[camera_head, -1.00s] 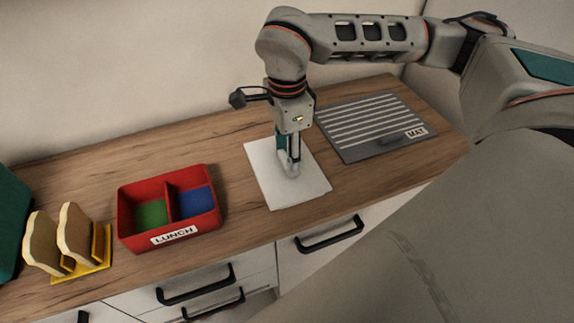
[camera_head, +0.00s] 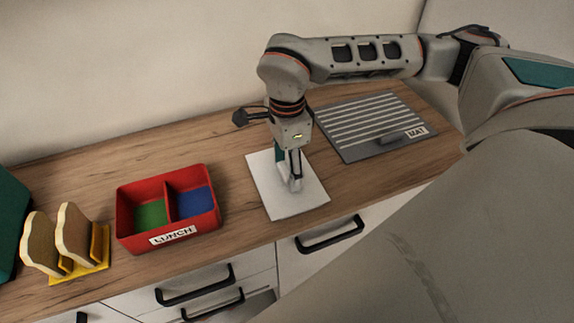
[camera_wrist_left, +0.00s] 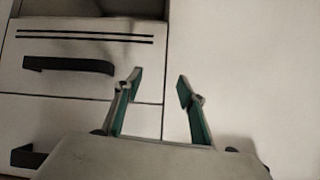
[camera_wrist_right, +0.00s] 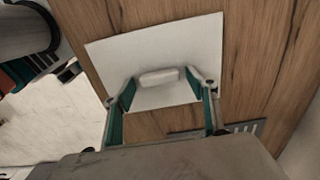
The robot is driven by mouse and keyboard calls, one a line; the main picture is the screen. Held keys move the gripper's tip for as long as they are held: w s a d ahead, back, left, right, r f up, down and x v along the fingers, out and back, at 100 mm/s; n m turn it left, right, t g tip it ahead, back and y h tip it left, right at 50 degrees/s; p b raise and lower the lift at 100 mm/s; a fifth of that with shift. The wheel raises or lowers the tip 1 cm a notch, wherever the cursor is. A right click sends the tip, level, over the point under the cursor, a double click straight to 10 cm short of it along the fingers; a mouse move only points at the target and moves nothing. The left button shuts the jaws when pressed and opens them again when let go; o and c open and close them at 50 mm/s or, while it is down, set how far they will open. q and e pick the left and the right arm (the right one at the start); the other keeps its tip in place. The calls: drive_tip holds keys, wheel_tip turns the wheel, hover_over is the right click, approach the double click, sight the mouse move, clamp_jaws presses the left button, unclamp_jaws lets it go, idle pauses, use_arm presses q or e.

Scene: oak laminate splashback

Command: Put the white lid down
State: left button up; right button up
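The white lid (camera_head: 298,206) is a flat white sheet with a small bar handle on top. It lies level at the counter's middle, between the red lunch box and the grey mat. My right gripper (camera_head: 291,182) points down and is shut on the handle. The right wrist view shows the lid (camera_wrist_right: 165,45) with one fingertip at each end of its handle (camera_wrist_right: 158,78). Whether the lid's underside touches the counter, I cannot tell. My left gripper (camera_wrist_left: 160,84) is open and empty in front of the drawer fronts, and is outside the head view.
The red lunch box (camera_head: 168,238), with green and blue compartment floors, stands left of the lid. A yellow rack (camera_head: 80,272) holds bread slices further left. The grey striped mat (camera_head: 350,148) lies right. Bare wood counter (camera_head: 233,170) separates lid and box. Drawers sit below.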

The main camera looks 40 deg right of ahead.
sight(287, 169)
wheel_tip(287, 169, up, 12)
drive_tip(key=p, duration=0.1)
drive_tip(key=shift+r, duration=0.15)
idle(0.4)
idle(0.4)
